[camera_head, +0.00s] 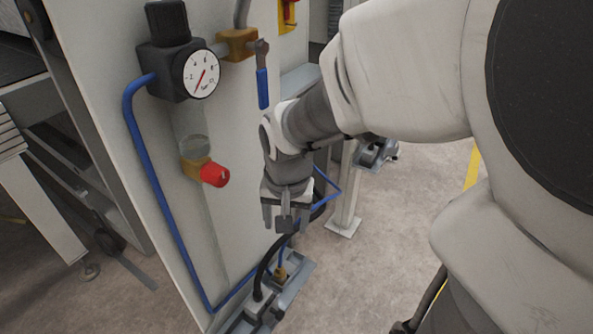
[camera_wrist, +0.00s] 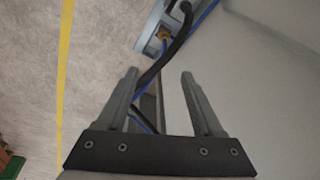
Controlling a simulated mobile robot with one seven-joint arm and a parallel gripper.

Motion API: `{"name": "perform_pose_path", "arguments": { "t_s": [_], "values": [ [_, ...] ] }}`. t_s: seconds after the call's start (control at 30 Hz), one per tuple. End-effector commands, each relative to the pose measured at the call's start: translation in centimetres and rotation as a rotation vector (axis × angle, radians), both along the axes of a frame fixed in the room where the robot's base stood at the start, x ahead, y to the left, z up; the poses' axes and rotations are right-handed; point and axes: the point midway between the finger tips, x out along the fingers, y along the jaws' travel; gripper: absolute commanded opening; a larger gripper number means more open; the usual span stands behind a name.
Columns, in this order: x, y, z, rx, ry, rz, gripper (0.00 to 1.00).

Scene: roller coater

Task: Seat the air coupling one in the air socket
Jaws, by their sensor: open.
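My gripper (camera_head: 284,222) is open, pointing down beside the white panel. Its two fingers also show in the wrist view (camera_wrist: 159,75), with nothing held between them. Below it in the head view, a brass fitting (camera_head: 281,273) with a thin blue hose sits at a grey bracket (camera_head: 300,270) low by the panel. The brass fitting also shows beyond the fingertips in the wrist view (camera_wrist: 164,34). I cannot tell which part is air coupling one and which is the air socket, nor whether the fitting is seated.
A thick black hose (camera_head: 263,262) rises from the bracket and passes behind my gripper. The panel (camera_head: 140,60) carries a pressure gauge (camera_head: 200,75), a blue-handled valve (camera_head: 262,85), a red knob (camera_head: 214,175) and a blue pipe (camera_head: 150,165).

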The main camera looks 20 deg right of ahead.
Motion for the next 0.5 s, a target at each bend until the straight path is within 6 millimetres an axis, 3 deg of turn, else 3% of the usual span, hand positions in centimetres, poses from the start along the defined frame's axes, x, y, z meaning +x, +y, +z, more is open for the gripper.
{"name": "perform_pose_path", "arguments": {
  "t_s": [0.03,0.2,0.5],
  "values": [
    [-0.4,0.3,2.7,-0.012,-0.070,0.048,0.68],
    [-3.3,0.5,6.6,-0.052,-0.148,0.200,0.68],
    [-8.4,0.6,10.6,-0.125,-0.258,0.420,0.68]
  ]
}}
